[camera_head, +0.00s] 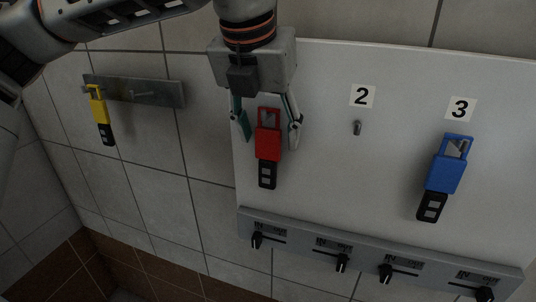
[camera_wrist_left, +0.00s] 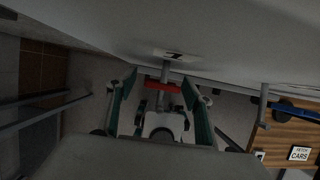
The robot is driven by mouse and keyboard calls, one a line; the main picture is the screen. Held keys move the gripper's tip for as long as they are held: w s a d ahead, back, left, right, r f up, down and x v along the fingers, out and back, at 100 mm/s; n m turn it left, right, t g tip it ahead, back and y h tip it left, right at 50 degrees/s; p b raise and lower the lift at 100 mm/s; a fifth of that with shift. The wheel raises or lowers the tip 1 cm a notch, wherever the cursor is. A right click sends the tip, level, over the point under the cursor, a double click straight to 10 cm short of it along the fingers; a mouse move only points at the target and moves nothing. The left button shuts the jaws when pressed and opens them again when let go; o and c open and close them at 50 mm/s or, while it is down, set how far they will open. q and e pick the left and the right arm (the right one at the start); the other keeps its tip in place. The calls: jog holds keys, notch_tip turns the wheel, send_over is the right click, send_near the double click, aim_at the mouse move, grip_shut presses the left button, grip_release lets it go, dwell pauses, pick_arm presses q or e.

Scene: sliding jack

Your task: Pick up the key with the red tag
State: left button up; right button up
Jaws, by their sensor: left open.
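The key with the red tag (camera_head: 268,146) hangs on the white board in the head view, with a black lower part. Its red tag (camera_wrist_left: 163,87) shows edge-on by a peg in the wrist view. My left gripper (camera_head: 269,132) is open, its two fingers on either side of the upper part of the red tag. In the wrist view, the fingers (camera_wrist_left: 160,82) also stand apart with the tag between or just beyond them. I cannot tell whether either finger touches it. The top of the key is hidden by the gripper. My right gripper is not in view.
A blue-tagged key (camera_head: 446,166) hangs under label 3 (camera_head: 460,108). A bare peg (camera_head: 357,128) is under label 2 (camera_head: 361,96). A yellow-tagged key (camera_head: 98,105) hangs from a grey rail (camera_head: 150,93) on the tiled wall. A slider panel (camera_head: 300,236) lies below the white board (camera_head: 330,190).

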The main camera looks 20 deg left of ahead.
pick_arm(q)
jog(key=c, duration=1.2)
jog(key=shift+r, duration=0.15)
